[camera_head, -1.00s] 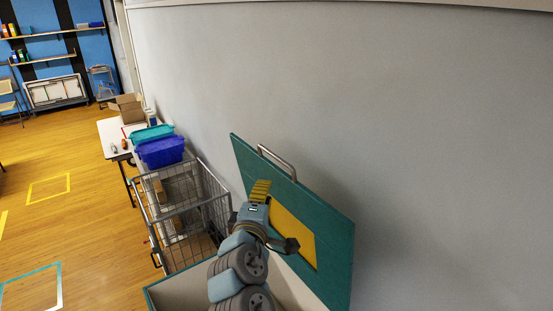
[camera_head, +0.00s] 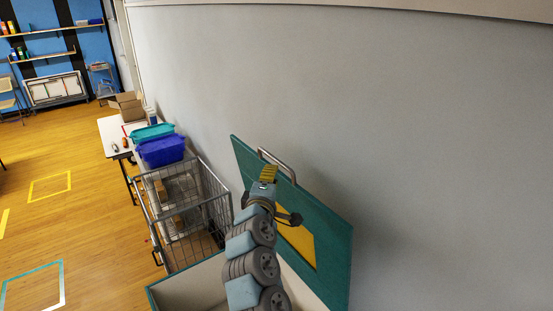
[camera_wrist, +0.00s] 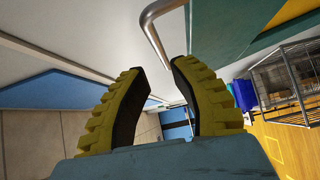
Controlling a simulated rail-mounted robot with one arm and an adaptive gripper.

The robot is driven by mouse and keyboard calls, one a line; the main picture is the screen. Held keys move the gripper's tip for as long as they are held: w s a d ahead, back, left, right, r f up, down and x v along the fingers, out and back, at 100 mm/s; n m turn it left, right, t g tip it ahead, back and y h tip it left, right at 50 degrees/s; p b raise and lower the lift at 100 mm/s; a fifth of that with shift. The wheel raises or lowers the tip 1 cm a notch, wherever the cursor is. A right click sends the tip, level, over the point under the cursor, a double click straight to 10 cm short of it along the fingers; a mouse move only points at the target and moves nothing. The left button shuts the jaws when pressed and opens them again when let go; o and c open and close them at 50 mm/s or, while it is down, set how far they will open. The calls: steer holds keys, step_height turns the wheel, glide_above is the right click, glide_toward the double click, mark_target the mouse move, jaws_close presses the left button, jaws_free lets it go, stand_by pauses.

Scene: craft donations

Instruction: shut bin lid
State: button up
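The bin lid (camera_head: 335,238) is a teal panel with a yellow patch, standing raised and tilted against the grey wall. Its metal bar handle (camera_head: 277,160) is at its upper edge; it also shows in the wrist view (camera_wrist: 153,22), just beyond my fingertips. The bin (camera_head: 190,286) is pale inside with a teal rim, below the lid and partly hidden by my arm. My gripper (camera_head: 267,174) is in front of the lid, close to the handle. In the wrist view my yellow ribbed fingers (camera_wrist: 158,78) are apart with nothing between them.
A wire cage cart (camera_head: 184,215) stands left of the bin. The grey wall (camera_head: 350,90) is close on the right.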

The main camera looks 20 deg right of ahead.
mark_target(276, 162)
steer(key=shift+p+x, duration=0.75)
steer(key=shift+x, duration=1.75)
steer(key=shift+w+d, duration=0.15)
steer(key=shift+w, duration=0.1)
steer(key=shift+w+d+r, duration=0.15)
steer(key=shift+w+d, duration=0.15)
steer(key=shift+w, duration=0.2)
steer(key=shift+p+x, duration=0.45)
steer(key=shift+x, duration=0.4)
steer(key=shift+c, duration=0.5)
jaws_close()
